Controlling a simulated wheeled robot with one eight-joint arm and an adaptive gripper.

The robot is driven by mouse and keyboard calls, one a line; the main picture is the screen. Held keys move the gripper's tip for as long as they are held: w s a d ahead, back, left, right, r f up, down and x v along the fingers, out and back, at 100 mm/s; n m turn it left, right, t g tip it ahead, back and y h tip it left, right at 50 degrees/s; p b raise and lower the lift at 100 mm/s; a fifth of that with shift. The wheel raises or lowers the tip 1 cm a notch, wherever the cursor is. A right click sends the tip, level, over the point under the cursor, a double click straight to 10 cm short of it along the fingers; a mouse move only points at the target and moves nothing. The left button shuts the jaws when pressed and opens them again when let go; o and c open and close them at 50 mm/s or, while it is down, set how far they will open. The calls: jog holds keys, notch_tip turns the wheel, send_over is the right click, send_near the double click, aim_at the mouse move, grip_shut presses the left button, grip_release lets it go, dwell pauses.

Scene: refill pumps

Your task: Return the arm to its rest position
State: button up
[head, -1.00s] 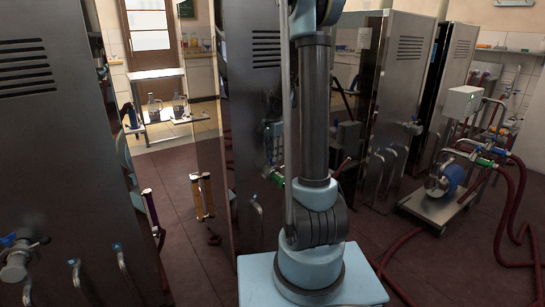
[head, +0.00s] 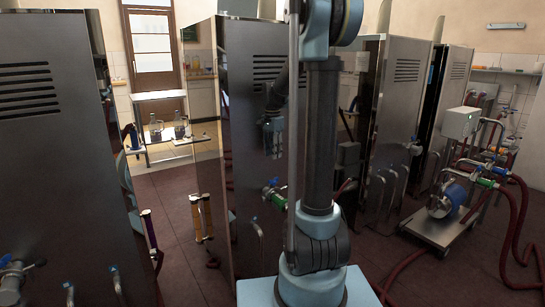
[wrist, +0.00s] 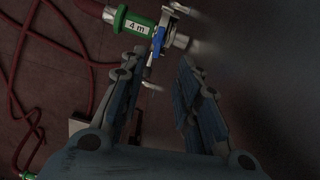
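My arm (head: 320,140) stands upright in the middle of the head view, on its pale blue base. Beyond the fingertips is a green hose coupling (wrist: 134,25) marked "4 m", beside a valve with a blue lever (wrist: 158,40). I cannot tell how far the fingertips are from the valve.
Tall steel cabinets stand left (head: 55,150) and right (head: 395,120) of my arm. A cart with a pump (head: 447,200) and red hoses (head: 517,220) is at the right. A table with glass flasks (head: 158,98) stands at the back left. Red hose (wrist: 70,45) loops across the floor.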

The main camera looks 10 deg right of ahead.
jog(key=s+d+f+n+t, duration=0.1)
jog(key=s+n, duration=0.3)
jog(key=s, duration=0.9)
jog(key=s+d+f+n+t, duration=0.15)
jog(key=s+n, duration=0.25)
jog(key=s, duration=0.9)
jog(key=s+f+n, duration=0.3)
jog(key=s+f, duration=0.4)
jog(key=s, duration=0.1)
jog(key=shift+s+a+f+n, duration=0.2)
jog(key=shift+f+n, duration=0.1)
jog(key=shift+n, duration=0.1)
